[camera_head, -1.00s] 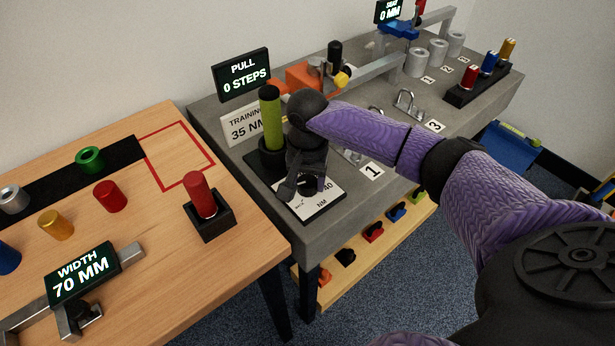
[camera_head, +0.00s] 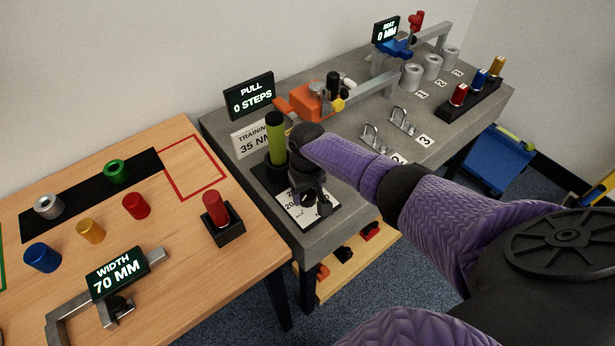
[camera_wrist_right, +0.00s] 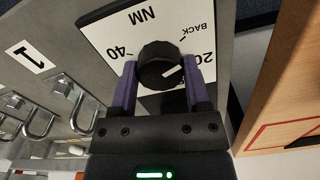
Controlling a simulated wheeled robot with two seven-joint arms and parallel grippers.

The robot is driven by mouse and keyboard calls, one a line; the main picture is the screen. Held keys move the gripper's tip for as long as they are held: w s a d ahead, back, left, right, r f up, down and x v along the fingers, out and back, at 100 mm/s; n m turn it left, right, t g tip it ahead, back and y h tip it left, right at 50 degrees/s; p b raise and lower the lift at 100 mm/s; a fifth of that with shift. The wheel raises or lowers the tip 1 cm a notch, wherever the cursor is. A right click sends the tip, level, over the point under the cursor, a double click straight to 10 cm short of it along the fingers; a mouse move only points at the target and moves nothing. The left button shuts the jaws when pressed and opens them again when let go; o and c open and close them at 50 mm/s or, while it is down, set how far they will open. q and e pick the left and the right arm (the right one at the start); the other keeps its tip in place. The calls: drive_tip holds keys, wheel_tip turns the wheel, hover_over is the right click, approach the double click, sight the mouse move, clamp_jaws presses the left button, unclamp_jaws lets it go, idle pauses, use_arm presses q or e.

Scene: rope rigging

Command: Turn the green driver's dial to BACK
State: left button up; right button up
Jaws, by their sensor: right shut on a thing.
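The green driver (camera_head: 276,138) stands upright in a black holder on the grey bench. Its dial is a black knob (camera_wrist_right: 158,62) on a white plate (camera_wrist_right: 112,32) marked NM, 40, 20 and BACK. My right gripper (camera_wrist_right: 162,68) is shut on the knob, one purple finger on each side. The knob's white pointer line lies toward the 20 side of the plate, below the BACK mark in the wrist view. In the head view, my right gripper (camera_head: 311,199) is over the plate and hides part of the dial. My left gripper is out of view.
A PULL 0 STEPS display (camera_head: 250,95) and a 35 NM sign (camera_head: 256,136) stand behind the driver. An orange tool (camera_head: 311,100) is close to its right. Metal shackles (camera_head: 402,121) stand farther right. A wooden table (camera_head: 180,275) with coloured cylinders is at left.

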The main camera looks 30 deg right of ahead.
sight(307, 194)
drive_tip(key=shift+n, duration=0.9)
drive_tip(key=o, duration=1.3)
drive_tip(key=shift+r, duration=0.15)
wheel_tip(307, 194, up, 9)
drive_tip(key=p, duration=0.5)
drive_tip(key=shift+r+p, duration=0.1)
drive_tip(key=shift+p, duration=0.2)
drive_tip(key=shift+r, duration=0.25)
